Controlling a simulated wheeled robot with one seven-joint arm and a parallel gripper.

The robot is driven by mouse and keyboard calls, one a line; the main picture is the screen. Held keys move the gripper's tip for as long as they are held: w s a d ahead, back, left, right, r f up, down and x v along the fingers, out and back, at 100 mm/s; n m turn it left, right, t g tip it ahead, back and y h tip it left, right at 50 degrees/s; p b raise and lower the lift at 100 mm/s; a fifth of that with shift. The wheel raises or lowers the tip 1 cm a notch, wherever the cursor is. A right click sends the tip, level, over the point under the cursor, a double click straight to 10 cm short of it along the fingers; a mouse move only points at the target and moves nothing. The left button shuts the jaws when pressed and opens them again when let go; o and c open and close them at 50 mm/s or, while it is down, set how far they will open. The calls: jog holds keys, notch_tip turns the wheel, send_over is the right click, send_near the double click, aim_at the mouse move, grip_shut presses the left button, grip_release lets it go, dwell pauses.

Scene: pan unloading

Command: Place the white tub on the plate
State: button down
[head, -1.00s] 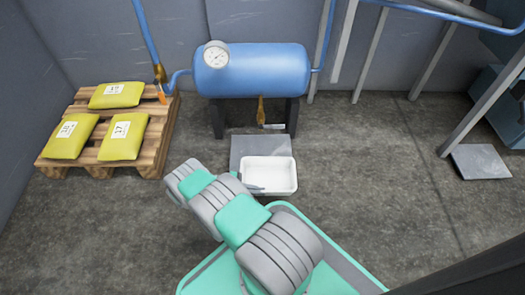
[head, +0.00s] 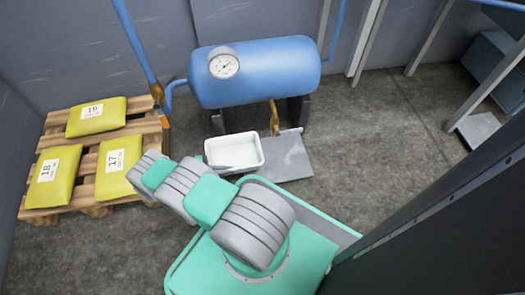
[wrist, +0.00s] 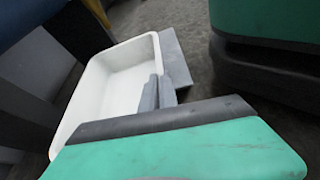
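The white tub (head: 233,152) is an open rectangular tray, empty inside. My gripper (head: 228,168) is shut on its near wall in the head view. In the wrist view the tub (wrist: 118,72) shows with grey fingers (wrist: 160,88) on either side of one wall. The plate (head: 288,160) is a flat grey square on the floor, in front of the blue tank. The tub is to the left of the plate in the head view and covers its left edge. I cannot tell how high the tub is above the floor.
A blue tank (head: 255,75) with a gauge stands on dark legs just behind the tub and plate. A brass valve (head: 274,118) hangs below it. A wooden pallet (head: 85,195) with yellow bags is at left. Another grey plate (head: 480,130) lies at right. Open floor lies between the plates.

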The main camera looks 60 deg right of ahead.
jog(key=shift+d+r, duration=0.1)
jog(key=shift+d, duration=0.1)
jog(key=s+d, duration=0.5)
jog(key=d, duration=0.1)
jog(key=s+d+p, duration=0.1)
jog(key=s+d, duration=0.5)
jog(key=shift+s+d+p, duration=0.15)
jog(key=shift+d+p, duration=0.1)
jog(key=shift+p, duration=0.05)
jog(key=f, duration=0.1)
jog(key=f+b, duration=0.2)
jog(key=f, duration=0.1)
jog(key=shift+s+d, duration=0.3)
jog(key=shift+r, duration=0.2)
jog(key=c, duration=2.1)
grip_release()
jog(key=shift+f, duration=0.15)
jog(key=o, duration=0.5)
jog(key=shift+c, duration=0.2)
jog(key=shift+w+a+r, duration=0.15)
jog(key=shift+w+r, duration=0.05)
jog(key=shift+r, duration=0.05)
notch_tip(320, 180, up, 4)
jog(key=p, duration=0.2)
send_over(243, 165)
jog(key=s+a, duration=0.2)
jog(key=a, duration=0.1)
jog(key=shift+s+d+r, duration=0.15)
jog(key=shift+s+d, duration=0.05)
jog(key=shift+d, duration=0.05)
